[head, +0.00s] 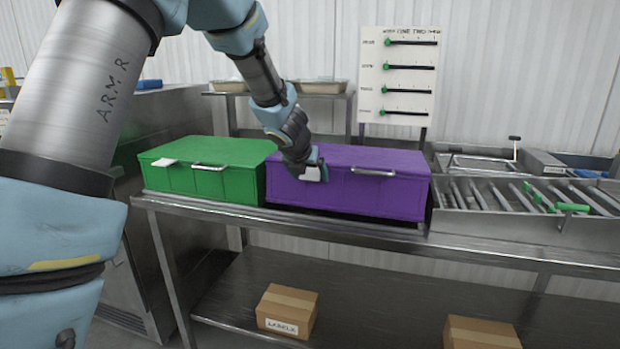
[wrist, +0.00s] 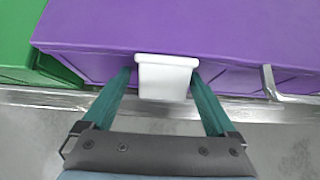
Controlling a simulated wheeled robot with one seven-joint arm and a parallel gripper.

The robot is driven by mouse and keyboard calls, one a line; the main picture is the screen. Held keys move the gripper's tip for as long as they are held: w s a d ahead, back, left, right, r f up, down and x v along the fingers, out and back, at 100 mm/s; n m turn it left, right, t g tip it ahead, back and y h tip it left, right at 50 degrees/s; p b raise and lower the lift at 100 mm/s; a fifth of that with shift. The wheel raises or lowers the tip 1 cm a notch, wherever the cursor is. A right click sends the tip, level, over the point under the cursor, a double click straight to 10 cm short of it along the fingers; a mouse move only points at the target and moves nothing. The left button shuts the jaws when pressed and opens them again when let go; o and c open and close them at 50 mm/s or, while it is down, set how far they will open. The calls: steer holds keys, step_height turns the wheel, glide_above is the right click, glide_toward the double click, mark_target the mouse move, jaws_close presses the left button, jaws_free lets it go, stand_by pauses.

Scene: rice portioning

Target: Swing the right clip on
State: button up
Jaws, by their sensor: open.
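A white clip (wrist: 166,78) sits at the front top edge of the purple box (wrist: 230,28). My gripper (wrist: 161,76) is open, with one teal finger on each side of the clip. I cannot tell whether the fingers touch it. In the head view my gripper (head: 313,166) is at the front of the purple box (head: 400,200), left of its metal handle (head: 373,172). A white patch, likely the same clip (head: 311,174), shows there, partly hidden by the gripper.
The green box (head: 215,184), with a white piece (head: 164,161) on its front edge, stands left of the purple one on a steel table (head: 480,248). A roller rack (head: 515,205) is at right. Cardboard boxes (head: 287,310) lie on the lower shelf.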

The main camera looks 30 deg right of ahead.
steer(key=p+v, duration=0.7)
steer(key=v, duration=0.5)
steer(key=b+x, duration=0.1)
steer(key=x, duration=0.2)
steer(key=b+x, duration=0.1)
steer(key=x, duration=0.2)
steer(key=b+x, duration=0.2)
steer(key=x, duration=0.1)
steer(key=shift+s+d+f, duration=0.1)
steer(key=shift+d+f, duration=0.1)
steer(key=shift+f, duration=0.3)
steer(key=shift+c, duration=0.2)
steer(key=c, duration=0.6)
